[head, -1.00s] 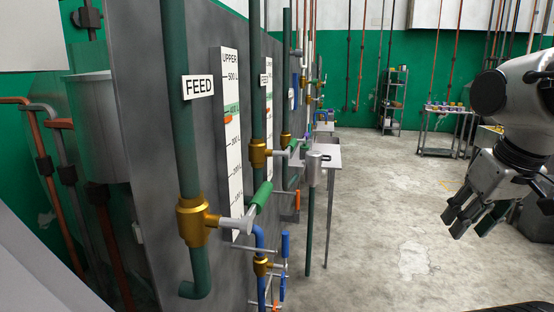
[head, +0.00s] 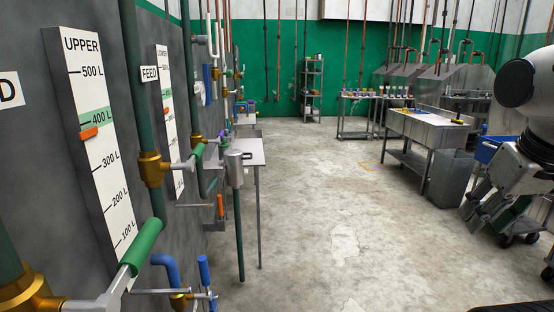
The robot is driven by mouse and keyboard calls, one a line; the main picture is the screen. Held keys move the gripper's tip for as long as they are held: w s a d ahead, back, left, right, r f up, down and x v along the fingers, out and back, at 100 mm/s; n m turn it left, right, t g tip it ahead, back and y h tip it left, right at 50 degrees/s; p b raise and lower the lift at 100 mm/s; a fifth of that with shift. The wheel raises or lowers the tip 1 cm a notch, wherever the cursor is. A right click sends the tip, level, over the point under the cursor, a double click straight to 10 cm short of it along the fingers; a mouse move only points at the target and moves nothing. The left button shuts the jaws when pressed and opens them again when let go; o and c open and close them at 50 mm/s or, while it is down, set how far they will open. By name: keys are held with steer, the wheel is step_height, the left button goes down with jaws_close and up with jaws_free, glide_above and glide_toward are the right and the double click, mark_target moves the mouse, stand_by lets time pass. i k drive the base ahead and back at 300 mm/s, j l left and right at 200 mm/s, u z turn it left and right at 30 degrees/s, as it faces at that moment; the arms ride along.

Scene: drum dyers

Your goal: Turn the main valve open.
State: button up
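No valve in view has a readable "main" label, so I cannot tell which is the main valve. The nearest brass valve (head: 28,292) is at the lower left, cut by the picture edge, with a green-gripped lever (head: 142,245) reaching right. A second brass valve (head: 151,168) sits on a green pipe marked FEED, with its own green-gripped lever (head: 198,152). A lower brass valve with a blue handle (head: 204,270) shows at the bottom. My gripper (head: 484,212) hangs at the right edge, far from these valves. Its fingers look apart, with nothing between them.
The UPPER level gauge (head: 98,150) and a LOWER gauge (head: 168,125) are on the grey panel. A metal side table (head: 250,152) juts out beyond. A steel sink bench (head: 430,128) and grey bin (head: 452,180) stand at right. The middle floor (head: 330,200) is clear.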

mark_target(220, 136)
steer(key=i, duration=1.85)
steer(key=i+u, duration=0.35)
steer(key=i+l+u, duration=0.1)
steer(key=u, duration=0.25)
steer(key=i+l+u, duration=0.2)
steer(key=u, duration=0.15)
steer(key=i+u, duration=0.1)
steer(key=u, duration=0.55)
steer(key=k+l+z, duration=0.1)
steer(key=l+z, duration=0.15)
steer(key=l, duration=0.3)
